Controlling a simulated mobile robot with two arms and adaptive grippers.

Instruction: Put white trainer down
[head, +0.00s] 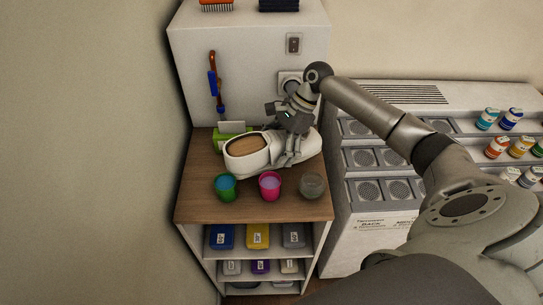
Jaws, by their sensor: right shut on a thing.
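The white trainer (245,158) is at the back of the wooden countertop (202,201) in the head view. Its open top with a tan inside faces up on the left, and its other end points right. My right gripper (290,160) comes in from the upper right and is shut on the white trainer near its middle. The fingers hide part of the shoe. I cannot tell whether the sole touches the countertop. My left gripper is not in view.
Three cups stand along the counter's front: a teal-green one (225,187), a pink one (269,185) and a grey one (311,186). A green object (225,137) sits behind the trainer. Shelves below hold colored boxes (257,236). A slanted rack (372,158) stands right.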

